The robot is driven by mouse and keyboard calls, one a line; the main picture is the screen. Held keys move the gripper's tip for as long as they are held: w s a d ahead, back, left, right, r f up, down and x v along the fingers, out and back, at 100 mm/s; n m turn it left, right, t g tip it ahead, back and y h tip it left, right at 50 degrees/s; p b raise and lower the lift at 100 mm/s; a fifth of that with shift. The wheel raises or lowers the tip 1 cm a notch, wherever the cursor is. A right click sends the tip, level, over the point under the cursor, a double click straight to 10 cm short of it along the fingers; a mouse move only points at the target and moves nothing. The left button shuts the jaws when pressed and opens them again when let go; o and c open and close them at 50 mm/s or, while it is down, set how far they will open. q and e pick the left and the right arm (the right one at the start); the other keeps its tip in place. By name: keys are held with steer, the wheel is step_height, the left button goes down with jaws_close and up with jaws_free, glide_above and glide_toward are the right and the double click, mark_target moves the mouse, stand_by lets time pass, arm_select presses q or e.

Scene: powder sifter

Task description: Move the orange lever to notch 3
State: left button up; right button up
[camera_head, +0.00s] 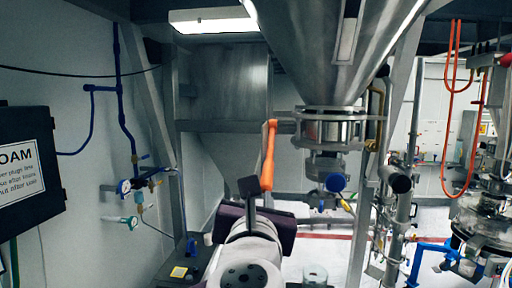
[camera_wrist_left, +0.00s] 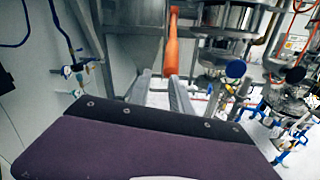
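The orange lever (camera_head: 268,155) stands nearly upright in the middle of the head view, left of the hopper outlet. In the left wrist view the lever (camera_wrist_left: 171,45) hangs down toward my fingertips. My left gripper (camera_head: 250,186) is in front of the lever's lower part. In the wrist view its two grey fingers (camera_wrist_left: 158,80) are apart, with the lever's lower end between their tips, closer to the right finger. I cannot tell whether a finger touches it. The notches and their numbers cannot be made out. My right gripper is not in view.
The metal hopper (camera_head: 335,50) and its outlet (camera_head: 328,130) are just right of the lever. A steel frame post (camera_head: 150,90) stands to the left. A dark sign box (camera_head: 25,170) is at the far left. Pipes (camera_head: 398,205) and vessels are at the right.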

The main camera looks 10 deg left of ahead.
mark_target(267, 178)
arm_select(q)
steer(key=s+d+r, duration=0.2)
steer(key=s, duration=0.1)
steer(key=w, duration=0.6)
steer(key=w+a, duration=0.1)
steer(key=w, duration=0.2)
steer(key=shift+w+f, duration=0.1)
steer(key=shift+w, duration=0.5)
steer(key=shift+s+d, duration=0.4)
steer(key=shift+w+a, duration=0.15)
steer(key=shift+w, duration=0.15)
steer(key=c, duration=0.6)
steer(key=shift+a, duration=0.1)
jaws_close()
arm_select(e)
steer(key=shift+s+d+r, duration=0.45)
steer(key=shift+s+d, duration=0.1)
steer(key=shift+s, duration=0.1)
